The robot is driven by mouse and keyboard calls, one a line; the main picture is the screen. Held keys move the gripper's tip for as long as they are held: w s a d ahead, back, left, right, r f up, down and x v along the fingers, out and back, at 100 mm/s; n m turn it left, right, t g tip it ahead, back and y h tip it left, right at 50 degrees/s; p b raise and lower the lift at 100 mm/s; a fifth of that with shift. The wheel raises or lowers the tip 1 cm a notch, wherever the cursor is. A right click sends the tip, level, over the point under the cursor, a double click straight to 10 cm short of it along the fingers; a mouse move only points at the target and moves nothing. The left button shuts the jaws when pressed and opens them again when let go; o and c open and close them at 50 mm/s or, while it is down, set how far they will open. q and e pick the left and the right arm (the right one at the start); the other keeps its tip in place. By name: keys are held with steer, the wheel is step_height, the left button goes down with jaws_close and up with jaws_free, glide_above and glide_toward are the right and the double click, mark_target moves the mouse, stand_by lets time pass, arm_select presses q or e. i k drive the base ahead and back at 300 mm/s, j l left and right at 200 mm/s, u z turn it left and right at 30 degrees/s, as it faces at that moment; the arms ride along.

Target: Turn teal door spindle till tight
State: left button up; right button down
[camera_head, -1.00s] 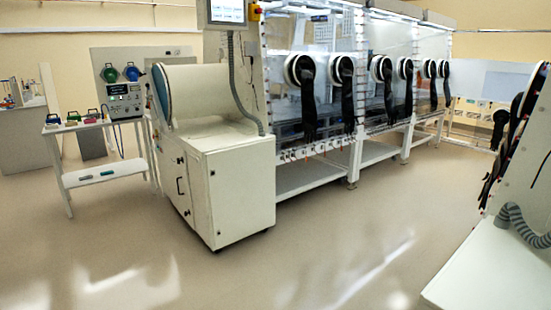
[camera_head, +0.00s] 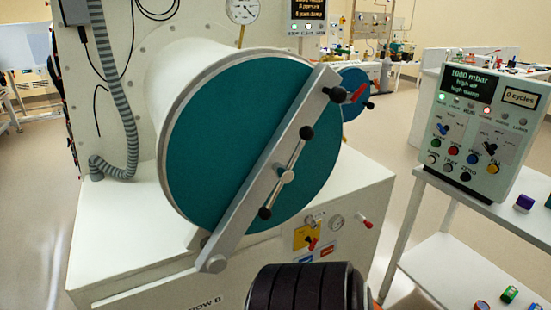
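The teal round door (camera_head: 225,125) closes the front end of a large white cylinder chamber. A grey clamp bar (camera_head: 243,222) crosses it at a slant, from lower left to upper right. The spindle (camera_head: 286,174) sits in the middle of the bar, with a thin cross handle. The handle has a black ball knob at its upper right end (camera_head: 307,132) and another at its lower left end (camera_head: 265,213). How tight the spindle is cannot be seen. Neither of my grippers is in view, and nothing is touching the handle.
A smaller blue door (camera_head: 354,94) is behind. A control box (camera_head: 487,125) with a lit display stands on a white cart at right. A gauge (camera_head: 243,10) is above the chamber. Floor shows between cabinet and cart.

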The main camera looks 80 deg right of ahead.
mark_target(285, 174)
steer(key=l+z, duration=0.1)
steer(key=z, duration=0.35)
steer(key=l+z, duration=0.1)
steer(key=z, duration=0.3)
steer(key=l+z, duration=0.1)
steer(key=z, duration=0.35)
steer(key=l+z, duration=0.15)
steer(key=z, duration=0.25)
steer(key=l+z, duration=0.1)
steer(key=z, duration=0.35)
steer(key=u, duration=0.35)
steer(key=l+u, duration=0.3)
steer(key=u, duration=0.15)
steer(key=k+l+u, duration=0.1)
steer(key=l+u, duration=0.3)
steer(key=k+l+u, duration=0.1)
steer(key=u, duration=0.35)
steer(key=k+l+u, duration=0.15)
steer(key=l+u, duration=0.25)
